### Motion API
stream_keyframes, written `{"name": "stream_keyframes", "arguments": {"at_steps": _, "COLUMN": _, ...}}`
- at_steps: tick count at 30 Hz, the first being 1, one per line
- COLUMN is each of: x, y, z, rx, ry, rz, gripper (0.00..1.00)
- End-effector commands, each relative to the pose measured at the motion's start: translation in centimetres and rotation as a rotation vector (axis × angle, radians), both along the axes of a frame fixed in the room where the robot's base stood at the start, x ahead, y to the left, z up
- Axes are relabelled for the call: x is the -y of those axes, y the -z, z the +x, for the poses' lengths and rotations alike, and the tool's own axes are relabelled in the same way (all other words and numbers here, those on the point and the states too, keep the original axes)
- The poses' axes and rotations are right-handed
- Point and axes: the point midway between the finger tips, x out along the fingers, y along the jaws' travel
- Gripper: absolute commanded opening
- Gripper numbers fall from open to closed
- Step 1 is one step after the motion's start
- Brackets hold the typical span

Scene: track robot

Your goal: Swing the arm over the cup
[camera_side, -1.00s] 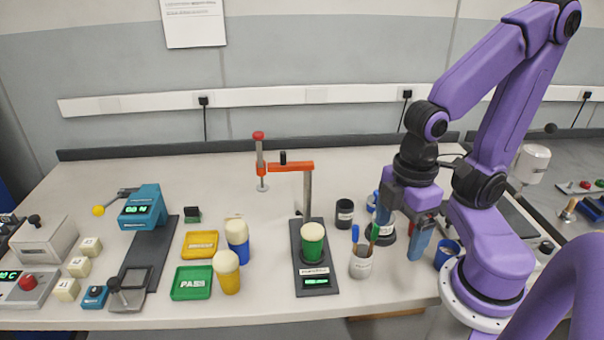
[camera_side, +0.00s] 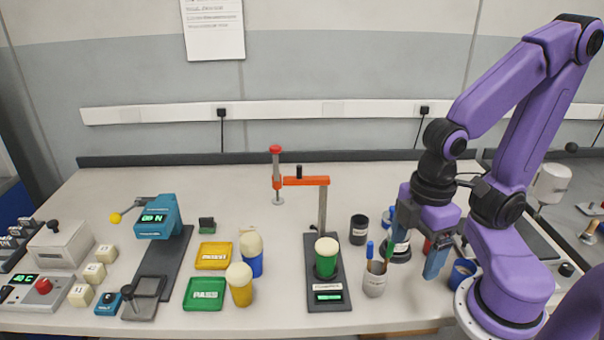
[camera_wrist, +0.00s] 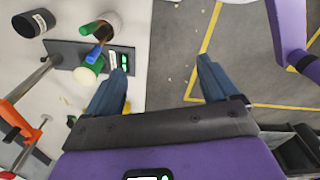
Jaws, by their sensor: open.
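The cup (camera_side: 326,262) is green with a pale foamy top and stands on a black base plate (camera_side: 313,297) with a lit green display. A post (camera_side: 322,208) rises behind it and carries an orange arm (camera_side: 308,181). The arm points left, away from over the cup, and ends in a red-topped plunger (camera_side: 277,183). My gripper (camera_side: 412,255) is open and empty, right of the cup and the orange arm, apart from both. In the wrist view, my open fingers (camera_wrist: 163,68) point past the cup (camera_wrist: 87,76); the orange arm (camera_wrist: 14,122) shows at the left.
Yellow (camera_side: 240,292) and blue (camera_side: 252,262) foam-topped cups and coloured trays (camera_side: 204,294) are to the left.

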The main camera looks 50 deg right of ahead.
Motion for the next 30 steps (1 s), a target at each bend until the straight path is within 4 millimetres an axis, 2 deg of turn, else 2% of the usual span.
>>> {"name": "stream_keyframes", "arguments": {"at_steps": 5, "x": 0.0, "y": 0.0, "z": 0.0, "rx": 0.000, "ry": 0.000, "rz": 0.000, "gripper": 0.88}}
{"name": "stream_keyframes", "arguments": {"at_steps": 9, "x": -0.3, "y": -0.3, "z": 0.5, "rx": 0.000, "ry": 0.006, "rz": 0.000, "gripper": 0.42}}
{"name": "stream_keyframes", "arguments": {"at_steps": 11, "x": -0.8, "y": -0.8, "z": 1.3, "rx": 0.000, "ry": 0.015, "rz": 0.000, "gripper": 0.42}}
{"name": "stream_keyframes", "arguments": {"at_steps": 14, "x": -1.9, "y": -2.1, "z": 3.6, "rx": 0.002, "ry": 0.037, "rz": -0.001, "gripper": 0.42}}
{"name": "stream_keyframes", "arguments": {"at_steps": 21, "x": -3.8, "y": -6.3, "z": 11.7, "rx": 0.001, "ry": 0.104, "rz": -0.009, "gripper": 0.42}}
{"name": "stream_keyframes", "arguments": {"at_steps": 26, "x": -3.5, "y": -9.0, "z": 17.3, "rx": -0.002, "ry": 0.148, "rz": -0.015, "gripper": 0.42}}
{"name": "stream_keyframes", "arguments": {"at_steps": 30, "x": -2.3, "y": -11.2, "z": 22.0, "rx": -0.004, "ry": 0.187, "rz": -0.018, "gripper": 0.42}}
